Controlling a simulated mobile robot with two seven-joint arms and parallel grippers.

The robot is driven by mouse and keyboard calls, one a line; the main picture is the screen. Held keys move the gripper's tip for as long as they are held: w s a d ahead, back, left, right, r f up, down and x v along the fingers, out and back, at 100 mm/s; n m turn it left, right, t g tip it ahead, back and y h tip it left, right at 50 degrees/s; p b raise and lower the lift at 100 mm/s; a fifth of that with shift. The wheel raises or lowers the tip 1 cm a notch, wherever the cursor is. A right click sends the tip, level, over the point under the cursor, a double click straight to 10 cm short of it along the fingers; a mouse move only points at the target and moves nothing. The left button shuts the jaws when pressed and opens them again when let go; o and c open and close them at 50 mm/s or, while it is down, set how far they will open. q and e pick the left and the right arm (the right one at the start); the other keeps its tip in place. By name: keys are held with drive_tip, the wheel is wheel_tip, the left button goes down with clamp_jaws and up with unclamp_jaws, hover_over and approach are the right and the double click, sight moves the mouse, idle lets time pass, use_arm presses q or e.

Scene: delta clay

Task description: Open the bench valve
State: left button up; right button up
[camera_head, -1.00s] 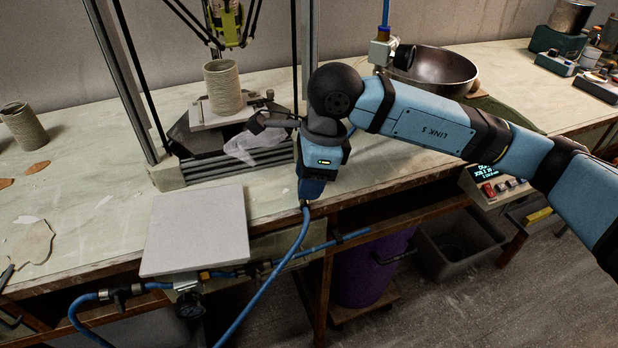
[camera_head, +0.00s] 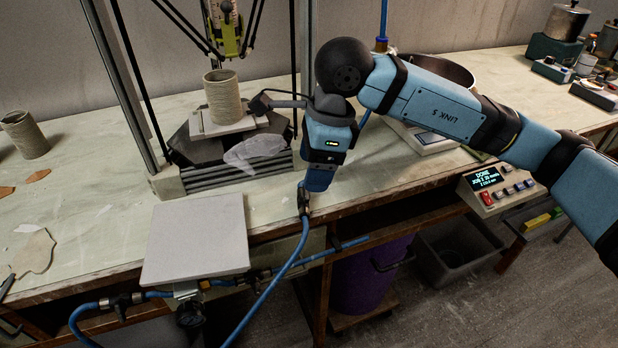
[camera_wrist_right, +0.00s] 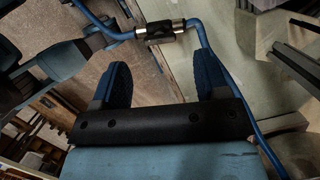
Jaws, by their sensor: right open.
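My right gripper (camera_head: 312,188) points down at the front edge of the bench, beside a fitting (camera_head: 303,200) at the upper end of a blue hose. In the right wrist view the two blue fingertips of this gripper (camera_wrist_right: 162,82) are spread apart with nothing between them. A dark and silver cylindrical fitting (camera_wrist_right: 160,30) on the blue hose lies beyond the fingertips, apart from them. It looks like an inline valve, but its handle position cannot be told. My left gripper is not in view.
A pale square slab (camera_head: 197,238) covers the front bench edge at left. A printer frame with a ribbed clay pot (camera_head: 223,97) stands behind my gripper. A metal bowl (camera_head: 440,68) is partly hidden by my arm. A control box (camera_head: 493,187) sits at right, above a grey bin (camera_head: 458,244).

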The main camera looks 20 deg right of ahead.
use_arm(q)
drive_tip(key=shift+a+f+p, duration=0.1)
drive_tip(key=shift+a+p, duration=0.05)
drive_tip(key=shift+p, duration=0.3)
use_arm(e)
drive_tip(key=v, duration=0.9)
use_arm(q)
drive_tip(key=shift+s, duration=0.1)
use_arm(e)
drive_tip(key=shift+f, duration=0.1)
